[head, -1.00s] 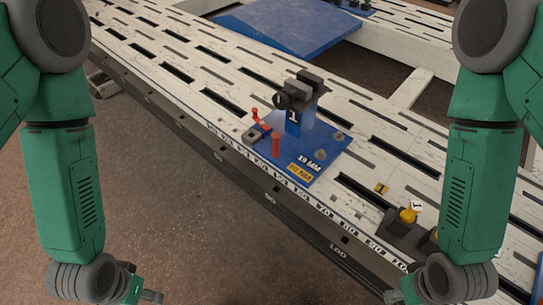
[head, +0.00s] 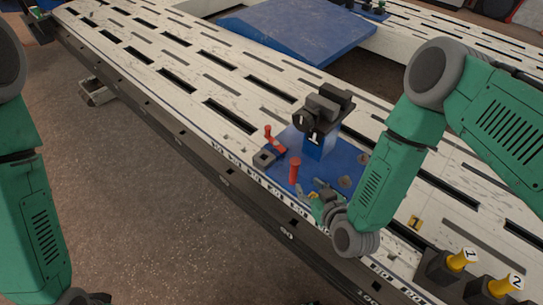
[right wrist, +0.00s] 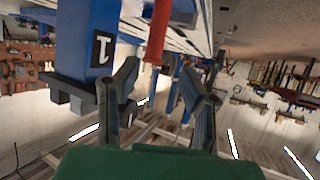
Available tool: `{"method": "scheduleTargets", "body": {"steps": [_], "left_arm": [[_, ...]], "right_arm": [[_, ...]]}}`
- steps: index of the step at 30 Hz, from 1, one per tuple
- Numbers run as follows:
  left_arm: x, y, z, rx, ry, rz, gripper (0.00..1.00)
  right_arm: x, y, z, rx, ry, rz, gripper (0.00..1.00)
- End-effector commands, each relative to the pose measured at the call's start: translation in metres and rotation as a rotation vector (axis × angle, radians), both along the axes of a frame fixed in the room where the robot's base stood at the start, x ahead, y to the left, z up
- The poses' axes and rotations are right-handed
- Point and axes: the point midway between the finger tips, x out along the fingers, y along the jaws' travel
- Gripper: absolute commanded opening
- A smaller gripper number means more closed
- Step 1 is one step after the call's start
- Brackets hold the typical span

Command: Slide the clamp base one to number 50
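Clamp base one is a blue plate (head: 288,180) on the white slotted bench, with a blue post (head: 318,146) marked 1 and a dark clamp head (head: 325,108). A red upright handle (head: 294,170) and a smaller red lever (head: 269,136) stand on its near side. My right gripper (head: 311,190) is at the plate's front edge, close to the red handle. In the right wrist view its fingers (right wrist: 158,100) are apart, with the red handle (right wrist: 157,35) beyond the gap between them. The number 50 cannot be read.
A number strip (head: 262,180) runs along the bench's front edge; my right arm covers part of it. Yellow-topped pins marked 1 (head: 462,259) and 2 (head: 506,285) stand at the lower right. A large blue panel (head: 300,35) lies at the back. Bench left of the base is clear.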

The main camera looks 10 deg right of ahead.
Motion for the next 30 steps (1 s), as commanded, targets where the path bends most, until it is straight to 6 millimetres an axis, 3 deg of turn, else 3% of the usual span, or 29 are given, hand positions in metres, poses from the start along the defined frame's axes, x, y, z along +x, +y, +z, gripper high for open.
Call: {"method": "scheduleTargets", "body": {"steps": [5,21,30], "left_arm": [[-0.001,-0.001,-0.006,-0.001,0.002,-0.002,0.59],[-0.001,-0.001,-0.043,-0.001,0.001,-0.001,0.59],[-0.001,-0.001,-0.048,-0.001,0.001,-0.002,0.59]], "right_arm": [[0.017,0.001,-0.005,0.000,-0.019,-0.006,0.36],[0.111,0.021,-0.047,-0.003,-0.015,-0.005,0.36],[0.128,0.024,-0.052,-0.003,-0.013,-0.004,0.36]]}}
